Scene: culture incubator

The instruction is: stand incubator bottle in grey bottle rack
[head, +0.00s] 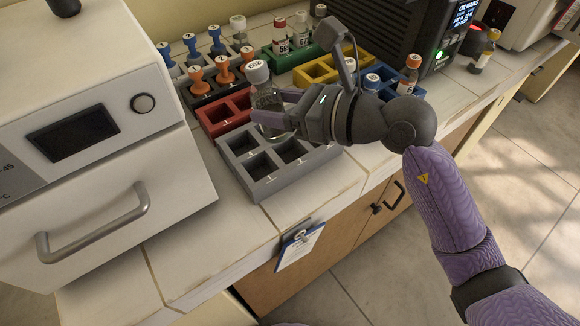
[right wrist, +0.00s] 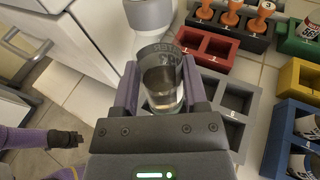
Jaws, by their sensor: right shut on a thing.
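My right gripper (head: 290,113) is shut on a clear bottle (head: 266,97) with a white cap and clear liquid inside. The bottle is about upright, above the back part of the grey bottle rack (head: 300,178). In the right wrist view the bottle (right wrist: 160,85) sits between the fingers, its cap toward the top, with the grey rack (right wrist: 234,88) behind and to the right. The rack's visible compartments look empty; the gripper hides some of it. My left gripper (right wrist: 65,138) shows small at the left of the right wrist view; its jaw state is unclear.
A red rack (head: 213,127) with empty compartments stands just behind the grey one. Black, green, yellow and blue racks (head: 372,82) with bottles or stoppers stand close by. A white incubator (head: 90,130) with a handle is at left. Bare bench lies in front of the grey rack.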

